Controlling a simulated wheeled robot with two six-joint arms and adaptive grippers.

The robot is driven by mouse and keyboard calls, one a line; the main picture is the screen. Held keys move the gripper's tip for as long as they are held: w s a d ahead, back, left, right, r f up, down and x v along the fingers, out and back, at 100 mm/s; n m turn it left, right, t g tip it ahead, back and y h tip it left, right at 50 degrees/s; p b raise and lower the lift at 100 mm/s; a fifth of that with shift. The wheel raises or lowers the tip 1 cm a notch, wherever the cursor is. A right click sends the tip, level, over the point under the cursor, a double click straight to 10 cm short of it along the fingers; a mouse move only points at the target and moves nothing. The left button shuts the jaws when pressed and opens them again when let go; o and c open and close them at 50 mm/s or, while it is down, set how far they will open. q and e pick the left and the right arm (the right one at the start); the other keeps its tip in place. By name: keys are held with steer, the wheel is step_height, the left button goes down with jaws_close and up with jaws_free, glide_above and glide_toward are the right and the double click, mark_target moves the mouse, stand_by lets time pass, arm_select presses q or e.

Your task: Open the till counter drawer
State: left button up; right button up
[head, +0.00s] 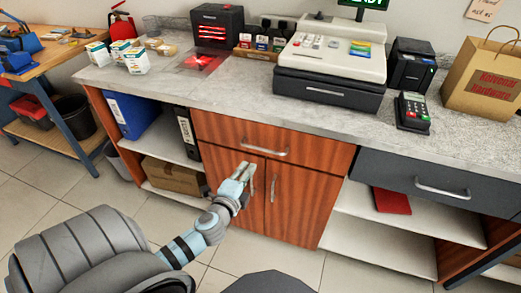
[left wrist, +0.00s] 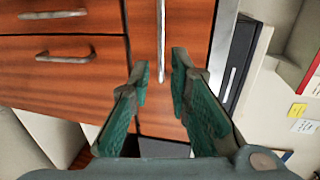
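The counter's wooden drawer (head: 222,127) is shut under the worktop, below the till (head: 330,55). Its silver bar handle (head: 265,151) is level. My left gripper (head: 247,168) is in front of the cabinet, just below and left of that handle in the head view. In the left wrist view, which is turned on its side, the left gripper (left wrist: 159,65) is open and empty. The drawer handle (left wrist: 161,30) runs upright in line with the gap between the fingers; contact cannot be told. My right gripper is in neither view.
Two shut wooden doors (head: 291,205) with upright handles lie below the drawer. A dark grey drawer (head: 400,178) with its own handle is at the right, also shut. Open shelves (head: 385,240) flank the doors. The tiled floor (head: 40,195) at left is clear.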

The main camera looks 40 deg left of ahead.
mark_target(261, 149)
arm_select(q)
steer(key=b+x, duration=0.2)
steer(key=x, duration=1.2)
steer(key=shift+r, duration=0.1)
steer(key=shift+c, duration=0.6)
jaws_close()
